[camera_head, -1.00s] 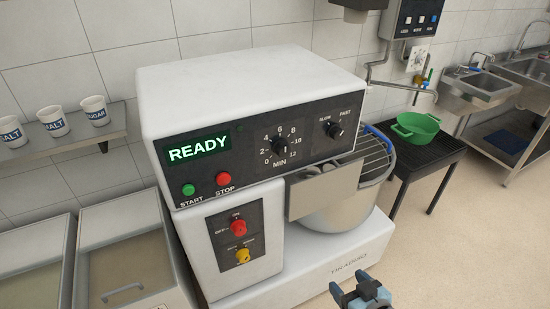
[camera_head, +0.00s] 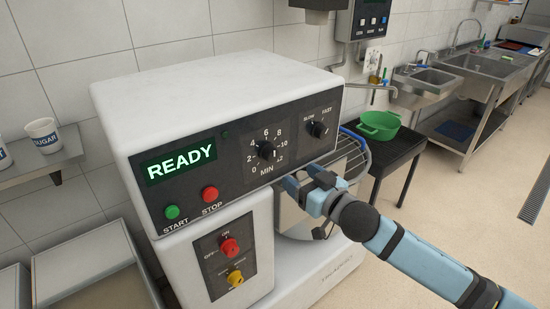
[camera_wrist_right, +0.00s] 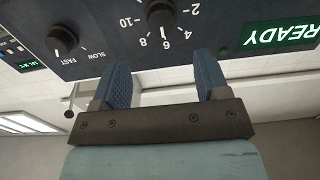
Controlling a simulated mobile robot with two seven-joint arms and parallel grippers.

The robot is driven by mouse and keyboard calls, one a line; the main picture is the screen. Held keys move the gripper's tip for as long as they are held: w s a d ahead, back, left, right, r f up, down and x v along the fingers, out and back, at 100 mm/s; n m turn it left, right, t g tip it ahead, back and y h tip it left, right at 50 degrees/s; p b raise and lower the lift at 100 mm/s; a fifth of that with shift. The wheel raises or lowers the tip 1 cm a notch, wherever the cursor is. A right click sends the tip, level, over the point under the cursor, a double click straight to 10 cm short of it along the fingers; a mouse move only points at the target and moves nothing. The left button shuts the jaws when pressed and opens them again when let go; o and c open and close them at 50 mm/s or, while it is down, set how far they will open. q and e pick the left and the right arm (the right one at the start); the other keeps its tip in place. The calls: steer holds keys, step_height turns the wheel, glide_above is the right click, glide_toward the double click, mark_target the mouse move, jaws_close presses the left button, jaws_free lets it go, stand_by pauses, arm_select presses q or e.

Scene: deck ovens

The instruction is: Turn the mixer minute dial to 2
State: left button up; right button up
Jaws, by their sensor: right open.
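The mixer (camera_head: 200,85) has a dark front panel with a lit READY display (camera_head: 181,162). Its minute dial (camera_head: 266,150) is a black knob ringed by numbers, with MIN below; I cannot read its pointer setting surely. My right gripper (camera_head: 308,184) is open and empty, just below and to the right of the dial, apart from it. In the right wrist view the picture is upside down; the dial (camera_wrist_right: 162,18) shows past the two open blue fingers (camera_wrist_right: 164,82), roughly in line with the gap between them. My left gripper is not in view.
The slow-fast knob (camera_head: 318,129) is right of the dial. Green start (camera_head: 172,212) and red stop (camera_head: 210,194) buttons, a red switch (camera_head: 229,247) and a yellow switch (camera_head: 235,278) lie lower left. The mixer bowl (camera_head: 293,215) is partly hidden behind my gripper.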

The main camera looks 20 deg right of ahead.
mark_target(274, 158)
steer(key=p+x, duration=0.1)
steer(key=x, duration=0.8)
steer(key=shift+w+a+f, duration=0.1)
steer(key=shift+w+a, duration=0.05)
steer(key=shift+w, duration=0.15)
steer(key=shift+c, duration=0.4)
steer(key=c, duration=0.8)
steer(key=shift+c, duration=0.2)
